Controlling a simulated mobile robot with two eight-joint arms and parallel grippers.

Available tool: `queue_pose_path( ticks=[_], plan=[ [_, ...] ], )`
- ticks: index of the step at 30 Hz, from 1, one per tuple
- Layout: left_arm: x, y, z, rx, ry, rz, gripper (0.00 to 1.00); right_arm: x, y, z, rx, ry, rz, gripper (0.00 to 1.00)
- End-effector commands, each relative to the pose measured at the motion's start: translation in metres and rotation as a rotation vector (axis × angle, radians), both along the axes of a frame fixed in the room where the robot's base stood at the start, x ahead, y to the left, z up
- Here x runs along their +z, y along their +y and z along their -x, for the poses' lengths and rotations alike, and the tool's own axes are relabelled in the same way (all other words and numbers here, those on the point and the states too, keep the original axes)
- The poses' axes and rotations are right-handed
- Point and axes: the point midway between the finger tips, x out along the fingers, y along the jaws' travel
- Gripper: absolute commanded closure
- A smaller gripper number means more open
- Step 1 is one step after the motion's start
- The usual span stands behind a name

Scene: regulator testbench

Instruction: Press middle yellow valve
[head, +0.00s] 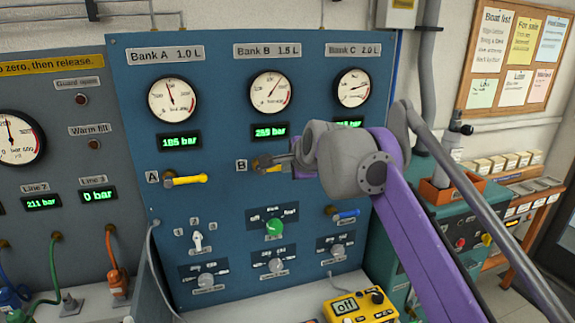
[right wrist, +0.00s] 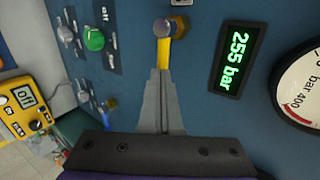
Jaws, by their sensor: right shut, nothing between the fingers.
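The middle yellow valve (head: 270,170), beside the label B on the blue panel, is mostly covered by my right gripper in the head view. In the right wrist view its yellow lever (right wrist: 163,50) extends from a brass fitting toward the fingers. My right gripper (head: 278,161) is shut and empty at the lever. In the right wrist view its fingertips (right wrist: 160,74) overlap the lever's free end; I cannot tell whether they touch it. The Bank B display (right wrist: 236,58) reads 255 bar in that view. My left gripper is not in view.
Another yellow valve (head: 185,180) sits left, beside label A. A blue-handled valve (head: 345,215) is at lower right. A green knob (head: 274,228) and several grey knobs are below. A yellow meter (head: 360,308) stands on the bench. Gauges line the panel's top.

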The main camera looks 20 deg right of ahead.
Motion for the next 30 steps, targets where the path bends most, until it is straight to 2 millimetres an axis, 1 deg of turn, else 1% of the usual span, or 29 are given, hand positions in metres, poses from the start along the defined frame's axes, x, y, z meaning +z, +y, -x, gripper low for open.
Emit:
queue_pose_path(
  ticks=[8,14,22,30],
  plan=[
    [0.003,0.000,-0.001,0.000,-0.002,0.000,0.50,-0.003,-0.001,0.000,-0.003,0.001,-0.060,1.00],
    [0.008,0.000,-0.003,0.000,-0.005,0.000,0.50,-0.009,-0.001,0.000,-0.003,0.005,-0.168,1.00],
    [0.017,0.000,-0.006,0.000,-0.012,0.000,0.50,-0.023,0.000,0.000,-0.003,0.013,-0.413,1.00],
    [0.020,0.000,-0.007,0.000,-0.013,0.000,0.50,-0.039,0.004,0.000,-0.002,0.021,-0.669,1.00]
  ],
)
